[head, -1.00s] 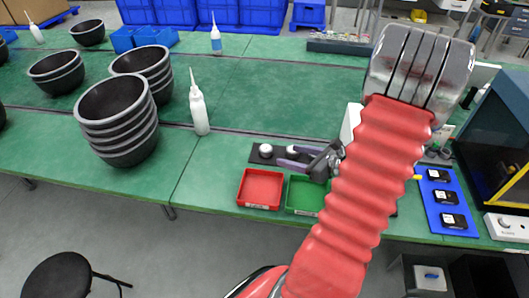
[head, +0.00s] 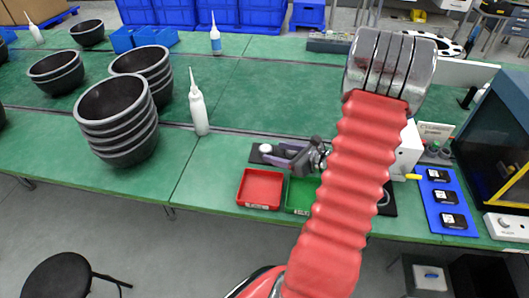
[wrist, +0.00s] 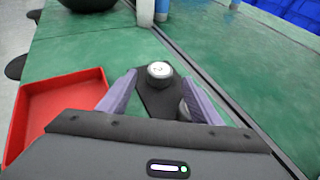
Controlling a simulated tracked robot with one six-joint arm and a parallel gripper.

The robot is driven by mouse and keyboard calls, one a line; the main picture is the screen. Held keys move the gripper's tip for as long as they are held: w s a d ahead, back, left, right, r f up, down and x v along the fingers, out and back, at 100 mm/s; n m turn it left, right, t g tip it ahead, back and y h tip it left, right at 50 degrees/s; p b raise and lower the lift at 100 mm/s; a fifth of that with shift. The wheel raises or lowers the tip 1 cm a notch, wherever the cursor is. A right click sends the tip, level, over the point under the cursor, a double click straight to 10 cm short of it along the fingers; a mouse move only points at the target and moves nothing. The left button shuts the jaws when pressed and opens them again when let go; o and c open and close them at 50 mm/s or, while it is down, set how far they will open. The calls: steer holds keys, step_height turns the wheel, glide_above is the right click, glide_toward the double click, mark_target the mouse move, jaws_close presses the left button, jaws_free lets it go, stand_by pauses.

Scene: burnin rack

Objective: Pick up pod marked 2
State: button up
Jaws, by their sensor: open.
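A round pod with a white top and dark body (wrist: 160,70) stands on a black mat (wrist: 150,101). Its top carries a small mark that I cannot read. It also shows in the head view (head: 265,149) at the mat's left part. My gripper (wrist: 158,82), with two lilac fingers, is open; its fingertips lie on either side of this pod in the wrist view, and I cannot tell if they touch it. A second round thing (wrist: 184,109) is partly hidden by the right finger. My gripper also shows in the head view (head: 278,153).
A red tray (head: 261,188) and a partly hidden green tray (head: 302,194) lie in front of the mat. A blue board (head: 429,203) with black labelled blocks lies at the right. Stacked black bowls (head: 124,127) and a white bottle (head: 198,107) stand to the left.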

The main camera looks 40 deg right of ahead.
mark_target(269, 150)
steer(key=x, duration=0.4)
stand_by(0.5)
steer(key=c, duration=1.2)
steer(key=shift+o, duration=0.2)
steer(key=shift+r, duration=0.1)
step_height(269, 150, up, 10)
